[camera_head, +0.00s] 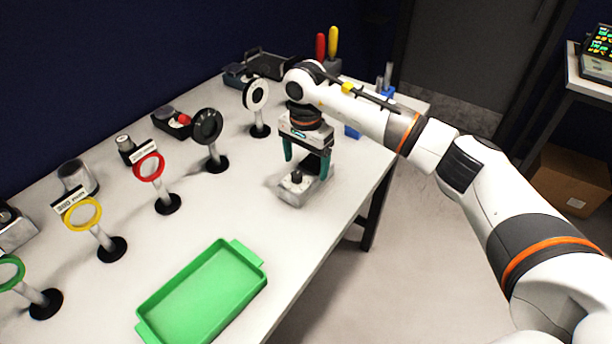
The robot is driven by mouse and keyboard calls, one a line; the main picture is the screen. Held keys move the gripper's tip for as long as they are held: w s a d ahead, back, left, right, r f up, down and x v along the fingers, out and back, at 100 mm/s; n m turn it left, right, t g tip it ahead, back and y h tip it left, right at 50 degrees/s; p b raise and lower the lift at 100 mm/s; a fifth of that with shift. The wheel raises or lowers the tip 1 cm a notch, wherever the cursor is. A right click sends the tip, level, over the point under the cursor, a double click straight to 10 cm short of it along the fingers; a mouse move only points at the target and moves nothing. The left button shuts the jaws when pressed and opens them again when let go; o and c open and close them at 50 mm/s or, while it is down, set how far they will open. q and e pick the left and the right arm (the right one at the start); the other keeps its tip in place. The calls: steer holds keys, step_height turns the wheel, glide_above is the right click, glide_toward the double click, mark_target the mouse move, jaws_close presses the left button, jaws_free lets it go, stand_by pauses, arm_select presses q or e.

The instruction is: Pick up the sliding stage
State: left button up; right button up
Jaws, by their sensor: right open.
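A small grey metal block with a black knob on top, which looks like the sliding stage (291,196), stands on the white table near its right edge. My right gripper (306,163) points down over it, with its two teal fingers apart. The fingers are above and around the stage's rear part. One finger is at the left and one at the right. I cannot tell whether they touch it. The gripper body hides part of the stage's back. My left gripper is not in view.
A green tray (258,281) lies at the front of the table (95,292). A row of ring holders on black bases, including a red ring (149,168) and a black disc (207,126), stands left of the gripper. Screwdrivers (333,42) stand behind. The table between tray and stage is clear.

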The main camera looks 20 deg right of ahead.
mark_target(306, 173)
step_height(306, 173, down, 4)
steer(key=shift+s+r+p, duration=0.15)
steer(key=shift+r+p, duration=0.05)
steer(key=shift+p, duration=0.45)
steer(key=shift+f, duration=0.35)
steer(key=shift+c, duration=0.4)
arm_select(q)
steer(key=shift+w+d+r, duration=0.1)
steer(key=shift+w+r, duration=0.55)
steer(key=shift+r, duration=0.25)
arm_select(e)
steer(key=c, duration=1.4)
